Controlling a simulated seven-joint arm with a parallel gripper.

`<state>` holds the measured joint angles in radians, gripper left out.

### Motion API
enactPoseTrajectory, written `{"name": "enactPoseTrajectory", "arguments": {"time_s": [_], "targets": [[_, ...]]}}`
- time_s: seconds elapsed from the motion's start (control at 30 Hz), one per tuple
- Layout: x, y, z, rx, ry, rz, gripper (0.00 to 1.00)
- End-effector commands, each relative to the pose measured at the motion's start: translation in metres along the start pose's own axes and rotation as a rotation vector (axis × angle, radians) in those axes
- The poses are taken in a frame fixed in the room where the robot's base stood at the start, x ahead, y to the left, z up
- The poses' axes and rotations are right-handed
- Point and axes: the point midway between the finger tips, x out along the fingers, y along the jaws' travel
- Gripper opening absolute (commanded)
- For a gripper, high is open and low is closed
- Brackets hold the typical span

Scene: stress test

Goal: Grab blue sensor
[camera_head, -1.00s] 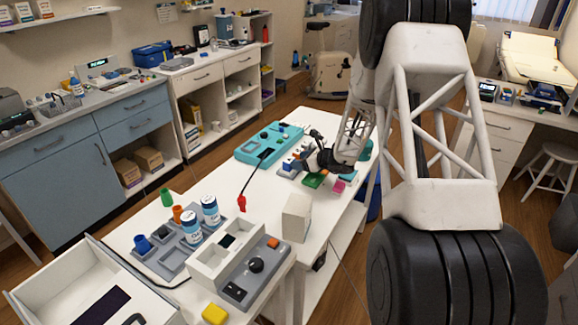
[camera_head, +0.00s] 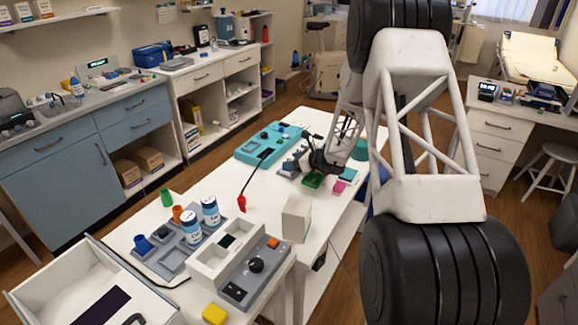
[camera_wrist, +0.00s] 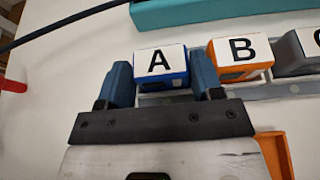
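The blue sensor (camera_wrist: 175,79) is a small block with a white top marked A, seen in the wrist view. It sits at the left end of a grey rack (camera_wrist: 165,100). My gripper (camera_wrist: 160,75) has its two blue fingers spread, one on each side of the blue sensor. The fingers look very close to its sides; I cannot tell whether they touch it. In the head view my gripper (camera_head: 312,160) is low over the far part of the white table (camera_head: 260,215), and it partly hides the row of small blocks there.
An orange block marked B (camera_wrist: 240,57) stands just right of the blue sensor, with a grey block (camera_wrist: 300,50) beyond. A teal case (camera_head: 268,143) lies behind. A red probe (camera_head: 241,203) with a black cable lies left.

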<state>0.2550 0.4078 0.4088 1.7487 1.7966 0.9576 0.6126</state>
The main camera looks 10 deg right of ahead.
Motion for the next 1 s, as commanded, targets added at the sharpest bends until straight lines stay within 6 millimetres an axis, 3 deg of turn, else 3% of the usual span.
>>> {"name": "enactPoseTrajectory", "arguments": {"time_s": [0.03, 0.17, 0.57, 0.93, 1.0], "targets": [[0.000, 0.000, 0.000, 0.000, 0.000, 0.000, 0.52], [0.000, 0.000, 0.000, 0.000, 0.000, 0.000, 0.34], [-0.001, 0.000, 0.004, -0.001, -0.001, 0.000, 0.34], [-0.014, 0.000, 0.035, -0.002, -0.002, -0.001, 0.34], [-0.020, 0.007, 0.032, 0.001, 0.000, 0.000, 0.34]]}}
